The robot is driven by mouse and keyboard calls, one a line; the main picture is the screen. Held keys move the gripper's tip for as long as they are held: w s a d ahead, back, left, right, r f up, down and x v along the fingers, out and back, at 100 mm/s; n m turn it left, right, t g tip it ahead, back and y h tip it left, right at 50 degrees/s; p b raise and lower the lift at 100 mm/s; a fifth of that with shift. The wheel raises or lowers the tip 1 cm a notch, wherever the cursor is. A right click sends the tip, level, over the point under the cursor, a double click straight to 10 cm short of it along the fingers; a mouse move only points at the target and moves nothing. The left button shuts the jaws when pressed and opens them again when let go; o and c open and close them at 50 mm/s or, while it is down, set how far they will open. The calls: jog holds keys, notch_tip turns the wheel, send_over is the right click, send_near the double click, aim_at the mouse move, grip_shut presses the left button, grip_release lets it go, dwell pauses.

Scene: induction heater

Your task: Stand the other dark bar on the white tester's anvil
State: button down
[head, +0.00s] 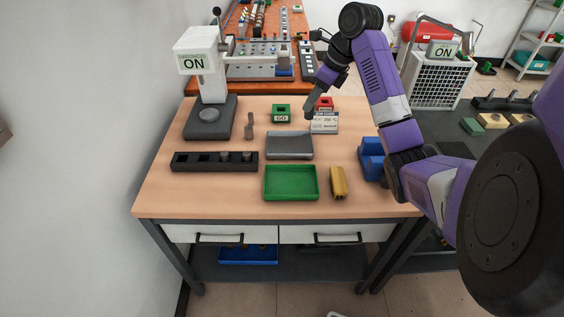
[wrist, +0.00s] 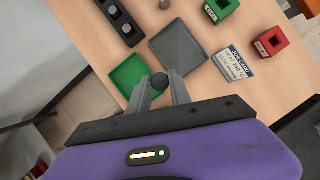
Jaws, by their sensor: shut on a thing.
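My gripper (head: 313,99) is raised above the back right part of the bench. Its fingers are shut on a dark bar, whose round dark end (wrist: 160,82) shows between the fingertips in the wrist view.
A grey tray (head: 289,147) and a green tray (head: 290,183) lie mid-bench. A green block (head: 281,113), a red block (head: 324,103) and a job card (head: 324,125) stand behind. A yellow object (head: 338,182) and a blue one (head: 371,158) are right.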

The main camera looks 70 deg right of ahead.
jog(key=shift+f+b, duration=0.7)
jog(key=shift+f, duration=9.25)
jog(key=shift+f, duration=0.1)
jog(key=c, duration=1.2)
grip_release()
